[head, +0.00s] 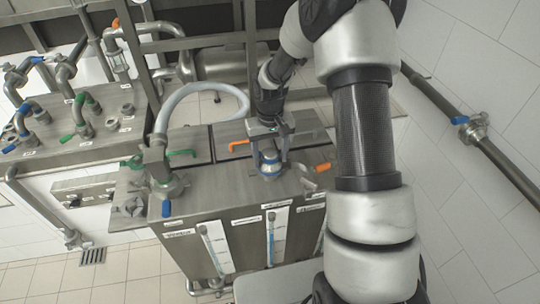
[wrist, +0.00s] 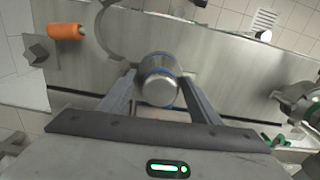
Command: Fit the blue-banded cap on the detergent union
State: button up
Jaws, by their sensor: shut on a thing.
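The blue-banded cap (head: 268,169) is a steel, rounded piece with blue rings, low over the top of the steel tank at the centre of the head view. My gripper (head: 269,158) reaches down from above with its two fingers on either side of the cap. In the wrist view the cap (wrist: 160,82) sits between the fingertips of my gripper (wrist: 159,76), which is shut on it. The detergent union cannot be told apart; whatever is under the cap is hidden. I cannot tell whether the cap touches a fitting below.
An orange handle (head: 239,146) lies behind the cap and another orange handle (head: 322,167) to its right. A hose coupling (head: 167,184) with a blue lever stands to the left. The steel tank top (head: 222,190) is bare between coupling and cap. A manifold (head: 88,145) stands far left.

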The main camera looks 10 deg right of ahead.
jog(key=shift+f, duration=0.25)
jog(key=o, duration=1.4)
notch_tip(320, 180, up, 17)
notch_tip(320, 180, up, 6)
jog(key=f+p, duration=0.1)
jog(key=p, duration=0.3)
send_over(270, 152)
jog(key=shift+r, duration=0.25)
